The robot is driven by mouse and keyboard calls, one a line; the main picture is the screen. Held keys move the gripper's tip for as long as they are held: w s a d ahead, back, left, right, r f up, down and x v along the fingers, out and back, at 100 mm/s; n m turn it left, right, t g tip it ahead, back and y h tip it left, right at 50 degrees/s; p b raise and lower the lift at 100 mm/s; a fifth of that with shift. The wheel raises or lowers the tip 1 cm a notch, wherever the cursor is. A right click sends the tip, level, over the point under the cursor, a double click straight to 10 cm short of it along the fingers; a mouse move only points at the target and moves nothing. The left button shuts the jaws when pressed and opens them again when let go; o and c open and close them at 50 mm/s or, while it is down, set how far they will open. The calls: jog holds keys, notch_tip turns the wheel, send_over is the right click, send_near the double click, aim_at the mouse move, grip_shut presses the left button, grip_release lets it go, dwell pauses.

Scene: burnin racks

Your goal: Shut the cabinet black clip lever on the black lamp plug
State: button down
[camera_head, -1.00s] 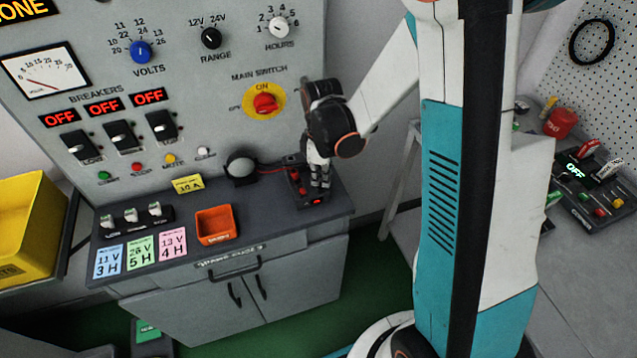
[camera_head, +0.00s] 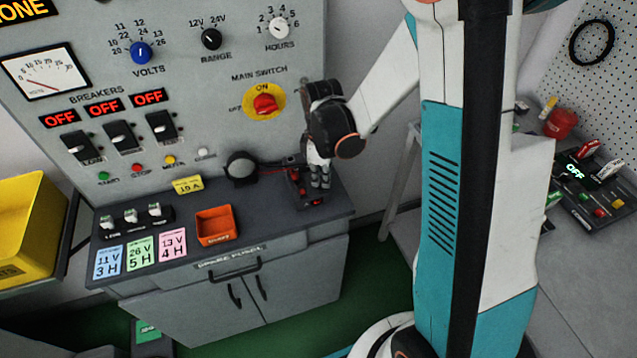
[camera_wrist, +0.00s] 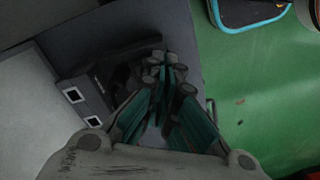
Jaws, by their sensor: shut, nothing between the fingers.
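A dark clip block (camera_head: 305,196) with red parts stands at the right end of the cabinet top (camera_head: 260,208). A red wire runs from the lamp toward the block. The plug itself is hidden or too small to tell. My gripper (camera_head: 320,184) points down over the block, close to it; I cannot tell whether they touch. In the wrist view my gripper (camera_wrist: 165,72) is shut and empty, beside a black piece (camera_wrist: 112,72).
An orange tray (camera_head: 215,226), coloured cards (camera_head: 141,253) and small switches (camera_head: 132,216) occupy the cabinet top's left part. The upright panel (camera_head: 205,95) with breakers and main switch rises behind. A yellow bin (camera_head: 28,225) stands left.

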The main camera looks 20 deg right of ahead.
aim_at(321, 190)
jog(key=shift+f+b, duration=0.8)
jog(key=shift+f, duration=0.15)
dwell(0.5)
jog(key=shift+r, duration=0.1)
jog(key=shift+r+p, duration=2.25)
jog(key=shift+r, duration=1.2)
jog(key=s+a+r+m+t+b, duration=0.2)
jog(key=s+r+m+t+b, duration=0.4)
jog(key=s+r+m, duration=0.5)
jog(key=shift+s+a+r+t+b, duration=0.35)
jog(key=shift+s+r+t, duration=0.2)
jog(key=shift+s, duration=1.5)
